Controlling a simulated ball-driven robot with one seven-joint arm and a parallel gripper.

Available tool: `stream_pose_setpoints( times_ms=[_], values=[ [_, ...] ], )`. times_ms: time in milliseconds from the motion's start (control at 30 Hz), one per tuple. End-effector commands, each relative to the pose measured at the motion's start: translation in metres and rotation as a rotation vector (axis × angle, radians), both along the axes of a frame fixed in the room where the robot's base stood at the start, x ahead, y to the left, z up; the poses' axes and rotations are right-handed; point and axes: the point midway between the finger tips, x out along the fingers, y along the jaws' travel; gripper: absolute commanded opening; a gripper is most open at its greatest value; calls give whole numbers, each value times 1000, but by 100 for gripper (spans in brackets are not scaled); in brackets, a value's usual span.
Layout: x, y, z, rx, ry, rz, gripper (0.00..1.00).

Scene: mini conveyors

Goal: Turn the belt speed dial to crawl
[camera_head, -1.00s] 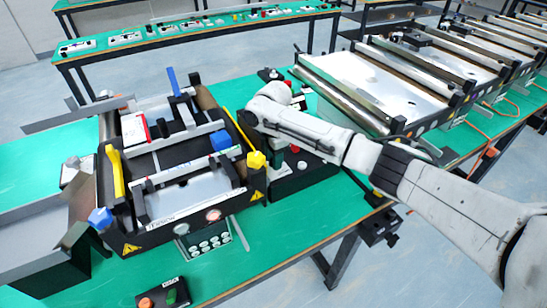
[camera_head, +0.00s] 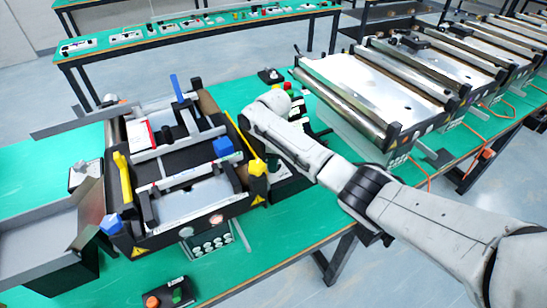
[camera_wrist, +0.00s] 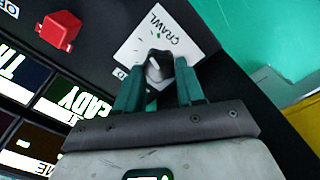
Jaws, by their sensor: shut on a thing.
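In the wrist view, the speed dial is a small dark knob (camera_wrist: 154,71) on a white square plate (camera_wrist: 135,48) lettered CRAWL. A small green mark sits beside that word. My gripper (camera_wrist: 158,64) has its two teal fingers closed around the knob, one on each side. The fingers cover part of the plate, and I cannot tell exactly where the knob points. In the head view, the dark control box (camera_head: 290,183) stands right of the conveyor, and my arm hides the dial and my fingers.
A red switch (camera_wrist: 59,31) and lit display panels (camera_wrist: 80,98) lie left of the dial. A mini conveyor (camera_head: 190,155) with yellow and blue parts stands close to my arm. A larger roller conveyor (camera_head: 370,85) is at the right.

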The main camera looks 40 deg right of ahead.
Motion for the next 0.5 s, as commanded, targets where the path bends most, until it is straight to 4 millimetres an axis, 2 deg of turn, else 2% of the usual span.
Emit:
stream_pose_setpoints(
  times_ms=[200,500],
  values=[
    [0,0,1,2,3,-191,8],
    [1,-1,1,0,2,-383,8]
  ],
)
